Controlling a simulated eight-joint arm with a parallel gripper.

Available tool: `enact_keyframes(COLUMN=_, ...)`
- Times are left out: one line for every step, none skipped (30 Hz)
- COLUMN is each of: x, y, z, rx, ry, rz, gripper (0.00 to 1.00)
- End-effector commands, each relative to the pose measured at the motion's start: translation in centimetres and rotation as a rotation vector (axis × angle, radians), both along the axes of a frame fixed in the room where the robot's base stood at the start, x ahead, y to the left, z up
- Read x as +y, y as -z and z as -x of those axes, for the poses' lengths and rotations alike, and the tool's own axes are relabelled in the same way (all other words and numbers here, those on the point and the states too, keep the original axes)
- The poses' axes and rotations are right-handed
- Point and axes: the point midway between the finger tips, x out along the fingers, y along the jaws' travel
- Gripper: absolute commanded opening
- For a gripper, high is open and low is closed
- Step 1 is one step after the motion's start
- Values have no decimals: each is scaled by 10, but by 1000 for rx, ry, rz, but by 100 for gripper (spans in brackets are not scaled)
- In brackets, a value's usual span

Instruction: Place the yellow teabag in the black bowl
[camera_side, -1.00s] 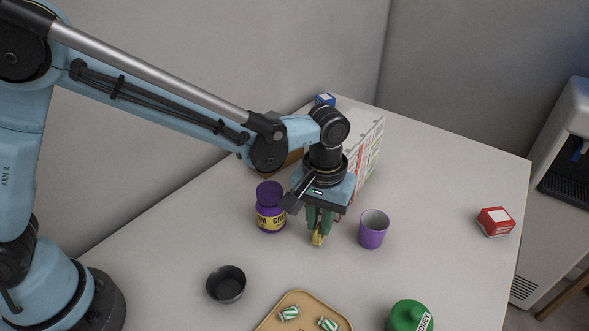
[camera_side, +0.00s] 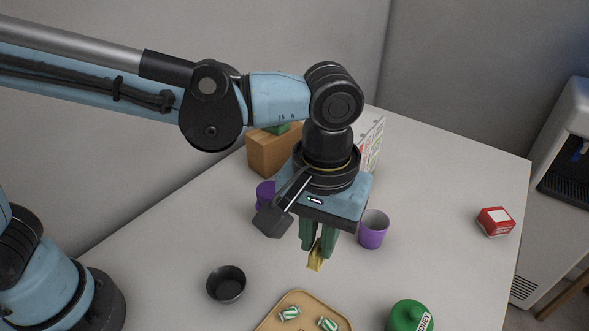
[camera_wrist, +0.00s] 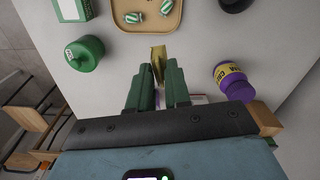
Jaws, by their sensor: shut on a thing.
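My gripper (camera_side: 317,248) is shut on the yellow teabag (camera_side: 315,261), which sticks out below the green fingertips. In the wrist view the teabag (camera_wrist: 158,54) shows between the ends of the fingers (camera_wrist: 158,75). In the side view the gripper hangs above the table, to the right of the black bowl (camera_side: 226,297) and apart from it. The bowl stands upright and looks empty. Part of a dark round rim (camera_wrist: 234,4) shows at the top edge of the wrist view.
A tan tray (camera_side: 285,305) with green-and-white wrapped pieces lies in front. A green jar (camera_side: 408,318) is right of it. A purple cup (camera_side: 373,236) stands just right of my gripper. A purple jar (camera_wrist: 229,76) is nearby. A red box (camera_side: 495,221) is far right.

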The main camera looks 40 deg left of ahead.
Motion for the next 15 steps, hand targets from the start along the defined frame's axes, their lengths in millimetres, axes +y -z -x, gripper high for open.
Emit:
enact_keyframes(x=0, y=0, z=1, rx=0, ry=0, rz=0, gripper=0)
enact_keyframes(x=0, y=0, z=1, rx=0, ry=0, rz=0, gripper=0)
enact_keyframes(x=0, y=0, z=1, rx=0, ry=-1, rz=0, gripper=0)
enact_keyframes(x=0, y=0, z=1, rx=0, ry=-1, rz=0, gripper=0)
enact_keyframes(x=0, y=0, z=1, rx=0, ry=-1, rz=0, gripper=0)
enact_keyframes(x=0, y=0, z=1, rx=0, ry=0, rz=0, gripper=0)
enact_keyframes(x=0, y=0, z=0, rx=0, ry=0, rz=0, gripper=0)
enact_keyframes(x=0, y=0, z=0, rx=0, ry=0, rz=0, gripper=0)
enact_keyframes(x=0, y=0, z=1, rx=0, ry=-1, rz=0, gripper=0)
enact_keyframes(x=1, y=-1, z=1, rx=0, ry=-4, rz=0, gripper=0)
enact_keyframes(x=2, y=-1, z=1, rx=0, ry=-8, rz=0, gripper=0)
enact_keyframes(x=4, y=-2, z=3, rx=0, ry=-17, rz=0, gripper=0)
enact_keyframes(x=6, y=-3, z=4, rx=0, ry=-27, rz=0, gripper=0)
enact_keyframes(x=9, y=-4, z=5, rx=0, ry=-39, rz=0, gripper=0)
enact_keyframes(x=15, y=-6, z=8, rx=0, ry=-62, rz=0, gripper=0)
